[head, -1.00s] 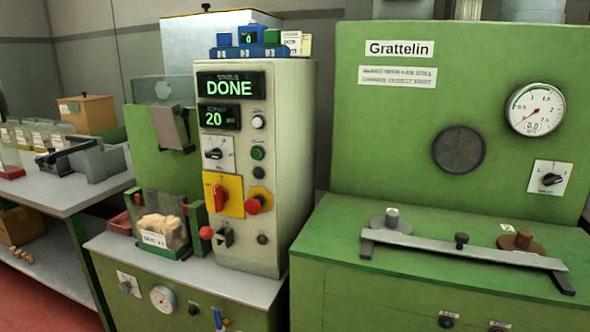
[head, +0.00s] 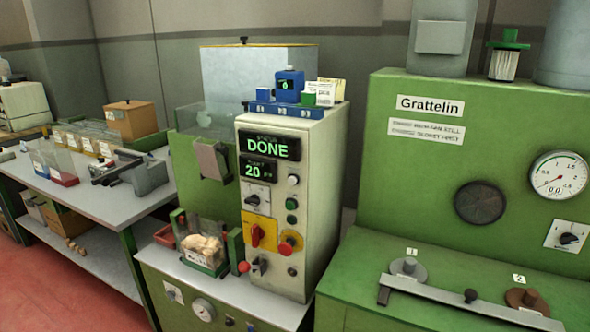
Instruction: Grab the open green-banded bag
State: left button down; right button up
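A clear bag (head: 187,240) holding pale corks stands in the green cradle below the chute of the counting machine, in the middle of the head view. It has a white label low on its front and a green strip near its bottom. Its top appears open, though the rim is hard to make out. Neither of my grippers is in view.
The machine's control panel (head: 270,152) reads DONE and 20, just right of the bag. A red tray (head: 165,235) sits behind it to the left. The large green Grattelin machine (head: 430,160) stands at right. A grey bench (head: 90,193) with containers is at left.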

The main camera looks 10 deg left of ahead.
aim_at(202, 245)
jog(key=j+z, duration=0.1)
jog(key=z, duration=0.35)
jog(key=i+j+z, duration=0.1)
jog(key=j+z, duration=0.25)
jog(key=j, duration=0.55)
jog(key=j+z, duration=0.35)
jog(key=j, duration=0.55)
